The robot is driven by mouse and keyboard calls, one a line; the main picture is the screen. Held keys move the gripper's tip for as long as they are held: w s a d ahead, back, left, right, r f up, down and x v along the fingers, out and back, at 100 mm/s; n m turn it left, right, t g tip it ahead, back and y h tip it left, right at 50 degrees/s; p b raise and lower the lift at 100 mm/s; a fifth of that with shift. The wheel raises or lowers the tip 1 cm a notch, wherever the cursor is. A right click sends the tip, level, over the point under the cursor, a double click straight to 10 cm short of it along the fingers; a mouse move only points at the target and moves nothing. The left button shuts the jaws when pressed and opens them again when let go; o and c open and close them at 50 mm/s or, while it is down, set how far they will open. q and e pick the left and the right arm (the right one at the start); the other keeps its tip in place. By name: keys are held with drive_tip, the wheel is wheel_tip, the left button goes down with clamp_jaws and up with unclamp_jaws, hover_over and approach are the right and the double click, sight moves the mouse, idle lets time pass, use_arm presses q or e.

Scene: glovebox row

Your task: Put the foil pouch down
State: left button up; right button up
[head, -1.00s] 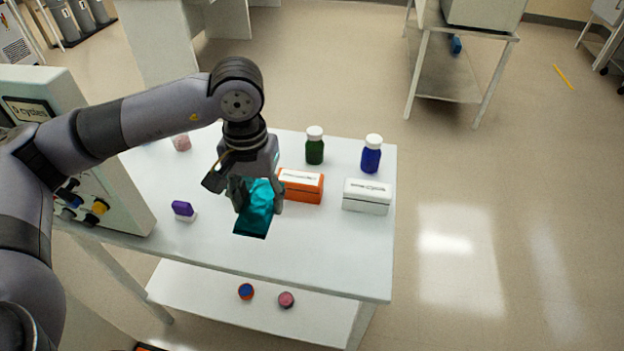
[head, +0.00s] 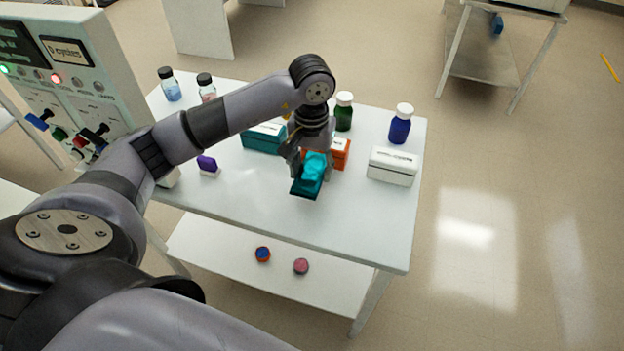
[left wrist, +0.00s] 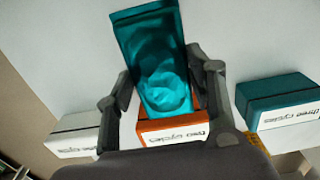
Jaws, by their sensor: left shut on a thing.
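The foil pouch (head: 307,184) is teal and shiny. My left gripper (head: 311,163) is shut on it, over the white table (head: 270,205) in front of the orange box. In the left wrist view the pouch (left wrist: 157,60) sticks out between the two fingers, in front of the orange box. I cannot tell whether the pouch's lower end touches the table. My right gripper is not in view.
An orange box (head: 341,152), a teal box (head: 262,138), a white box (head: 393,167), a green bottle (head: 343,112) and a blue bottle (head: 402,127) stand around the gripper. A small purple item (head: 207,163) lies left. The table's front strip is clear.

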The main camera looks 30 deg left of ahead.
sight(312, 185)
use_arm(q)
wheel_tip(312, 185, down, 6)
drive_tip(key=shift+r+p, duration=0.25)
drive_tip(key=shift+p, duration=0.2)
drive_tip(key=shift+f+b, duration=0.35)
drive_tip(key=o, duration=1.2)
drive_tip(key=shift+r, duration=0.1)
